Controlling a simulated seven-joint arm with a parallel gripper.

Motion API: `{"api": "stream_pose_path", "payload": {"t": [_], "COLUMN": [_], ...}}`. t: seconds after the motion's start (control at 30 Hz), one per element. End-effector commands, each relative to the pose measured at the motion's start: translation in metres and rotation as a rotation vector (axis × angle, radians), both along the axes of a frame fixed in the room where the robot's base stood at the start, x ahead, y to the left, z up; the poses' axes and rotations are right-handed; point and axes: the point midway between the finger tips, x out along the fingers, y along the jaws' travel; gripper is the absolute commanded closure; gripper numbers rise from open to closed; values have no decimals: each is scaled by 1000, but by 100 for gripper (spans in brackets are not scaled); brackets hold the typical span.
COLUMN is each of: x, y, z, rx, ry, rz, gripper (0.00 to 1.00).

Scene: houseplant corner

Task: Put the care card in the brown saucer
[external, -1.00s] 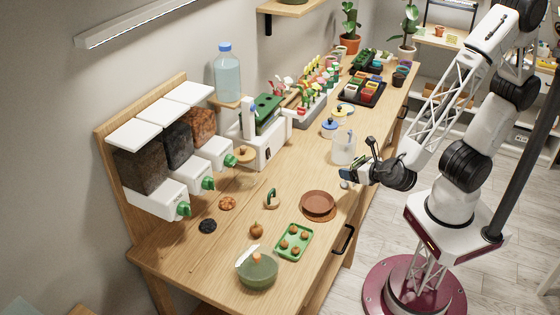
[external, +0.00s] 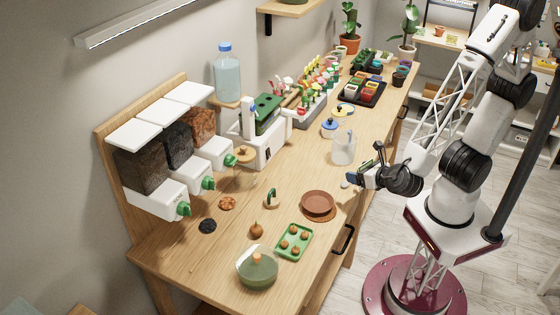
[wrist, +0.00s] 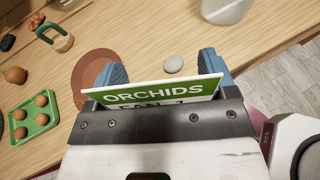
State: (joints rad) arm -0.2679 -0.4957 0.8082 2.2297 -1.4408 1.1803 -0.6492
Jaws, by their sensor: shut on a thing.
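The care card (wrist: 150,92) is a flat white card with a green band reading "ORCHIDS". My gripper (wrist: 160,80) is shut on it, with blue fingers at both sides of the card in the wrist view. In the external view my gripper (external: 356,178) is above the table's front edge, to the right of the brown saucer; the card cannot be made out clearly there. The brown saucer (external: 318,201) is round and looks empty. It also shows in the wrist view (wrist: 90,68), partly hidden behind the left finger and card.
A grey stone (wrist: 173,64) lies on the table near my gripper. A clear jug (external: 344,150) stands behind it.

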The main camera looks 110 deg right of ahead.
Motion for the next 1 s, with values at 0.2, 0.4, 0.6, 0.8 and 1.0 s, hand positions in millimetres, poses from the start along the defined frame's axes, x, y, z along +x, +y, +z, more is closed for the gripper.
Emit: {"api": "stream_pose_path", "payload": {"t": [0.2, 0.4, 0.6, 0.8, 1.0], "x": [30, 67, 102, 134, 150], "y": [-4, -8, -12, -15, -17], "z": [-3, -7, -11, -13, -15], "rx": [1, 0, 0, 1, 1], "ry": [1, 1, 2, 0, 1], "rz": [-3, -2, -2, 0, -1], "gripper": [44, 44, 44, 44, 44]}}
